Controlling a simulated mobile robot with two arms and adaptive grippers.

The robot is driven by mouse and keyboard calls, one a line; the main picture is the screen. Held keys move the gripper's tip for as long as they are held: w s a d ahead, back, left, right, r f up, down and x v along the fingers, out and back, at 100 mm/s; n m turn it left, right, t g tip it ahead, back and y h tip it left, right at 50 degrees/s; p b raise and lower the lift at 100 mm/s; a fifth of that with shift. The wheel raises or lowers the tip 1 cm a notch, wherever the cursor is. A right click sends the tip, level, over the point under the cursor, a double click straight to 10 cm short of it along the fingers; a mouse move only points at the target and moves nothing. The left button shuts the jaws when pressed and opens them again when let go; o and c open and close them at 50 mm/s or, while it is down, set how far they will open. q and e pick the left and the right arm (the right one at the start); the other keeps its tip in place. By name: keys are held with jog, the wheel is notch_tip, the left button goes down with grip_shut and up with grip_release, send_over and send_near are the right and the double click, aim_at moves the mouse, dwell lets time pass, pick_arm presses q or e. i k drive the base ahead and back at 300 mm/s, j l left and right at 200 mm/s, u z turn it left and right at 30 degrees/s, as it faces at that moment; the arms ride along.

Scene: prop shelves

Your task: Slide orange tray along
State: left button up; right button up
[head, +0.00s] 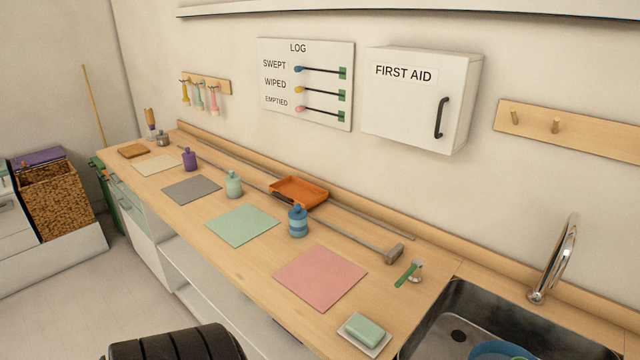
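The orange tray (313,197) lies on the wooden counter, near the wall side and about the middle of its length. It looks shallow and empty, with a dark part at its near left edge. It sits at two thin rails (358,233) that run lengthwise along the counter. A grey block (394,253) stands at the right end of the nearer rail. Neither of my grippers is in view, and nothing is touching the tray.
A blue striped bottle (297,222) stands close in front of the tray. A pale green bottle (233,184) and purple bottle (190,159) stand farther left. Flat green (242,225) and pink (321,278) mats lie nearer. A sink (450,318) is at the right.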

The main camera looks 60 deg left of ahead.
aim_at(292, 189)
jog(key=u, duration=2.1)
jog(key=i+j+z, duration=0.1)
jog(key=i+j, duration=0.2)
jog(key=k+j, duration=0.05)
jog(key=j, duration=0.05)
